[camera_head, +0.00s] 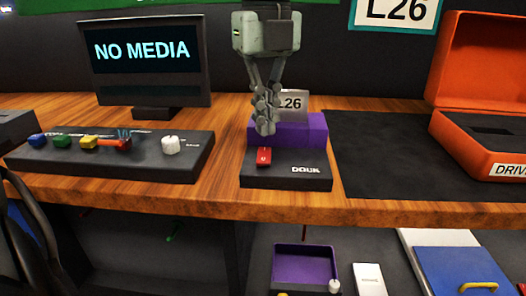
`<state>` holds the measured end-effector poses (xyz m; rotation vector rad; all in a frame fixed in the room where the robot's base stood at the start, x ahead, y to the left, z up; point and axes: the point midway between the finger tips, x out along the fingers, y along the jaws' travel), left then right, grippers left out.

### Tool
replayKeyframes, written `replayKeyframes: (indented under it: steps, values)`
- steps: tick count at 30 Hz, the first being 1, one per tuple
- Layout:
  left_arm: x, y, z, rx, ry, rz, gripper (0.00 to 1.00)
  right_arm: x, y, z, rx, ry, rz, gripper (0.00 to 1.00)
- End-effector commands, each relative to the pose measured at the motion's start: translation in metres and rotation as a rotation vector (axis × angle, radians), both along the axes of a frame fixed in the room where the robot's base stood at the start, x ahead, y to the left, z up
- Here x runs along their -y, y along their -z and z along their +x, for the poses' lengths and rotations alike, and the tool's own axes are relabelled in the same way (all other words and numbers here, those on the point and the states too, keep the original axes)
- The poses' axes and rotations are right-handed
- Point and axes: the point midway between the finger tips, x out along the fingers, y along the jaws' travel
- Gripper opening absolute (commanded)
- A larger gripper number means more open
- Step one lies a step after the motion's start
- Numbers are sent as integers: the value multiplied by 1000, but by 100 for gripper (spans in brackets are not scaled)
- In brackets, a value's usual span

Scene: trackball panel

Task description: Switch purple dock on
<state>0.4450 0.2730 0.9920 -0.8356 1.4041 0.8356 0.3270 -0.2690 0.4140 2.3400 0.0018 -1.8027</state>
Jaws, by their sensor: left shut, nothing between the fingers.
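The purple dock (310,134) stands on the wooden table, with a purple raised back and a black front base (285,178) marked "DOUK" or similar. A small red switch (264,156) sits on the left of the base; whether it is on or off cannot be told. My left gripper (266,126) points down, shut and empty, in front of the dock's purple part and just above the red switch. Contact with the dock cannot be told. My right gripper is not in view.
A black panel (105,165) with coloured knobs and a white knob lies at the left. A monitor (150,55) reads "NO MEDIA". A dark mat (400,155) and an open orange case (480,150) are at the right. A purple tray (303,250) is below the table.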

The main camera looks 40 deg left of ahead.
Motion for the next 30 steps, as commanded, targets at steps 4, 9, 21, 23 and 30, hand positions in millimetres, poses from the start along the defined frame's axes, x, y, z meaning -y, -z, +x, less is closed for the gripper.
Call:
replayKeyframes:
  steps: [4,9,21,23,30]
  values:
    - [0,2,0,0,0,0,0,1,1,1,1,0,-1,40]
    - [0,6,0,0,0,0,0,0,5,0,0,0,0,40]
    - [0,14,0,0,0,0,0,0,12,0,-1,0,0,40]
    - [0,15,0,0,0,0,0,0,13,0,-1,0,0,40]
    - [0,20,0,0,0,0,0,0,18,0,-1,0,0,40]
